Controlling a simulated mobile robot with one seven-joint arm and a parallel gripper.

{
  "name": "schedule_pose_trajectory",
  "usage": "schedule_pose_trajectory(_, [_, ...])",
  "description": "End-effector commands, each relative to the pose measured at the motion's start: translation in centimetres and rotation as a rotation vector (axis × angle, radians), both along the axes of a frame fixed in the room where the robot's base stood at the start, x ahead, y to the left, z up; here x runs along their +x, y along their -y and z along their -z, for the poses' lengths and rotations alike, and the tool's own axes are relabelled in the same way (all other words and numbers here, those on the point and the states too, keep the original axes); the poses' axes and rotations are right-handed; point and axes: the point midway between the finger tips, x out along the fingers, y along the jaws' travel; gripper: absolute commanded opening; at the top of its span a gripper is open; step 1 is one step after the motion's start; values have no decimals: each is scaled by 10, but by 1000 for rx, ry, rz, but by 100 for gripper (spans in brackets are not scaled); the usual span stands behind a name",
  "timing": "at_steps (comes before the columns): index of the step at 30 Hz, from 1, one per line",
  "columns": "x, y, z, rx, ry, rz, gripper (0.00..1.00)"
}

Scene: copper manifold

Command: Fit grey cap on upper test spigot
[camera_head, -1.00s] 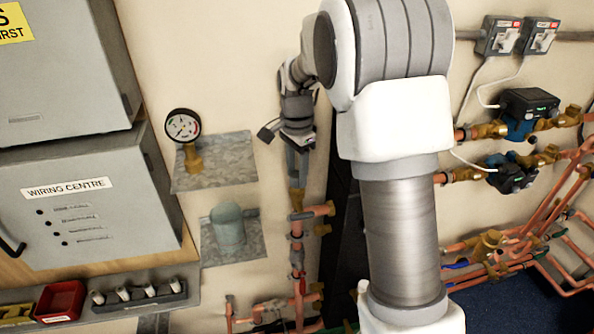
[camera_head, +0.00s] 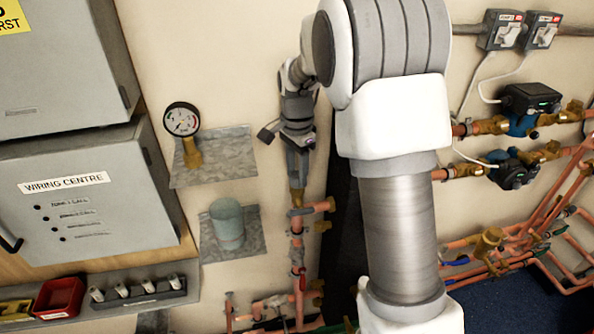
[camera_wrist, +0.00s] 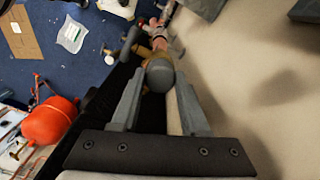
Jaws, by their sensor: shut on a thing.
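My gripper (camera_wrist: 157,98) is shut on the grey cap (camera_wrist: 160,88), a small rounded piece between its fingertips in the wrist view. A brass fitting (camera_wrist: 158,60) shows right behind the cap. In the head view my gripper (camera_head: 298,178) points down along the wall, its fingertips right above the brass upper spigot (camera_head: 297,196) at the top of the copper pipework. The cap is too small and hidden by the fingers there. I cannot tell whether it touches the spigot or sits on it.
Copper pipe branches (camera_head: 298,240) run below the gripper. To the left are a pressure gauge (camera_head: 182,119) and a grey-blue cup (camera_head: 227,224) on metal shelves. A red tray (camera_head: 59,299) is at lower left. In the wrist view a red vessel (camera_wrist: 50,122) stands left.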

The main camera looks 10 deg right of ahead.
Motion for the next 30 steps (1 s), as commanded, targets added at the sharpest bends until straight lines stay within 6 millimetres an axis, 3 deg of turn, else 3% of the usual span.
schedule_pose_trajectory(1, [0, 0, 1, 0, 0, 0, 47])
schedule_pose_trajectory(7, [0, 0, 0, 0, 0, 0, 80])
schedule_pose_trajectory(16, [0, 0, -1, 0, 0, 0, 80])
schedule_pose_trajectory(20, [1, 0, -13, 0, 3, 0, 80])
schedule_pose_trajectory(30, [1, 0, -90, 0, 5, -1, 80])
